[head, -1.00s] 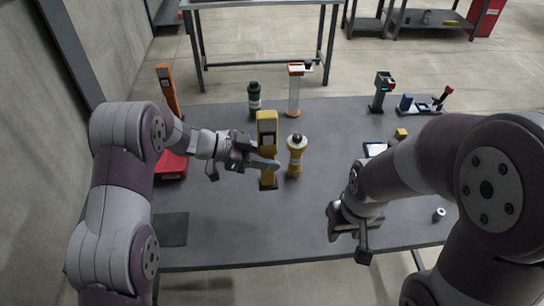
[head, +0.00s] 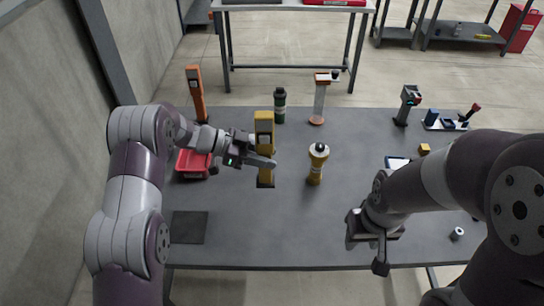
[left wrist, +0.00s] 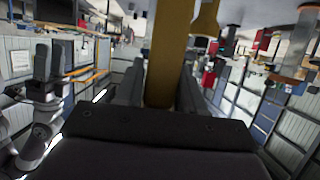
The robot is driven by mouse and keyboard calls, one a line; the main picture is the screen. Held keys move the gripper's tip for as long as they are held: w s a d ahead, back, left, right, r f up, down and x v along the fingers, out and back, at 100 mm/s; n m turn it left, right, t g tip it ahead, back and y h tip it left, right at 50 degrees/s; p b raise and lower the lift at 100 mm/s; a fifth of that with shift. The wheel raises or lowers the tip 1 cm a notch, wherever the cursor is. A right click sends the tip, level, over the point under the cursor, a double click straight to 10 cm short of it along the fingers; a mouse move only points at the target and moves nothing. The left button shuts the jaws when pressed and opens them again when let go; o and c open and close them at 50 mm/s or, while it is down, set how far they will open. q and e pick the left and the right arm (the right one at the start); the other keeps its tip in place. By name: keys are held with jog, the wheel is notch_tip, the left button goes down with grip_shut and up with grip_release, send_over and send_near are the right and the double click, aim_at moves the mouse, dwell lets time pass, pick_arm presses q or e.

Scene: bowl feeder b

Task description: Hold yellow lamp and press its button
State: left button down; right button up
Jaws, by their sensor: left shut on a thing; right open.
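The yellow lamp (head: 264,129) is a tall, blocky, upright body with a dark foot. My left gripper (head: 263,160) is shut on its lower half from the left. The lamp's body (left wrist: 168,55) stands between the fingers in the left wrist view. I cannot tell whether its foot touches the table, and I cannot make out its button. My right gripper (head: 367,248) is open and empty, pointing down over the front right of the table, well apart from the lamp.
A yellow torch (head: 316,168) with a dark top stands right of the lamp on the grey table (head: 285,225). Behind are a green torch (head: 279,106) and an orange-based stand (head: 318,103). An orange device (head: 196,92) and red bin (head: 191,163) are left. The front middle is clear.

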pick_arm(q)
jog(key=a, duration=0.1)
jog(key=w+a, duration=0.1)
jog(key=a, duration=0.1)
jog(key=shift+w, duration=0.25)
pick_arm(e)
jog(key=shift+r, duration=0.1)
pick_arm(q)
jog(key=shift+f, duration=0.1)
notch_tip(320, 180, down, 11)
jog(key=b, duration=0.6)
pick_arm(e)
notch_tip(320, 180, down, 6)
dwell(1.6)
pick_arm(q)
jog(key=c, duration=1.4)
grip_release()
jog(key=shift+s, duration=0.1)
grip_shut()
pick_arm(e)
grip_shut()
